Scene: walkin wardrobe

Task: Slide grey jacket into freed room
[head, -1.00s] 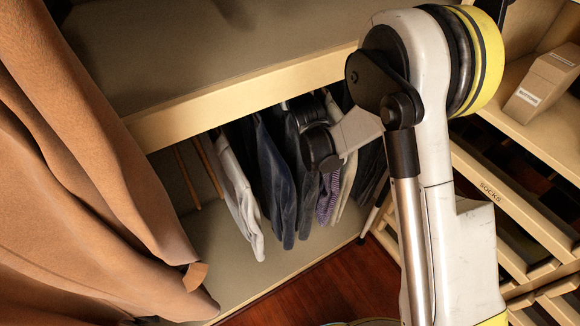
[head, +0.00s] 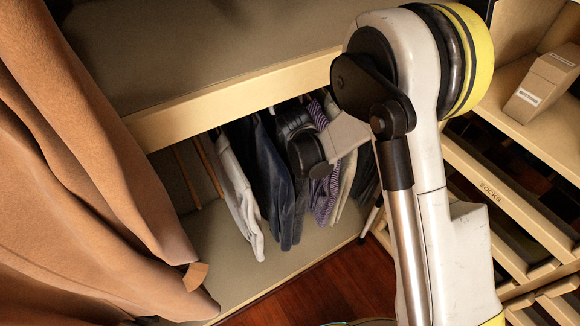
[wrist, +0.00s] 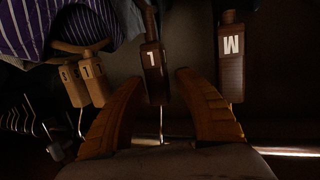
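Several garments hang in the low bay in the head view. The leftmost is a pale grey garment (head: 238,198), with a dark navy one (head: 270,175) and a dark slate-grey one (head: 287,222) to its right. I cannot tell for certain which is the grey jacket. A purple striped garment (head: 322,198) hangs further right and fills the upper left of the wrist view (wrist: 38,22). My gripper (wrist: 152,80) is open, its two brown fingers wide apart. A dark tag marked L (wrist: 154,60) shows between the fingertips, apparently not gripped. In the head view my wrist hides the upper garments.
A tag marked M (wrist: 230,62) hangs right of my fingers, and other tags (wrist: 82,80) hang left. A shelf edge (head: 230,100) runs above the garments. A large tan coat (head: 90,170) fills the left. Bare floor of the bay (head: 205,270) shows left of the pale garment.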

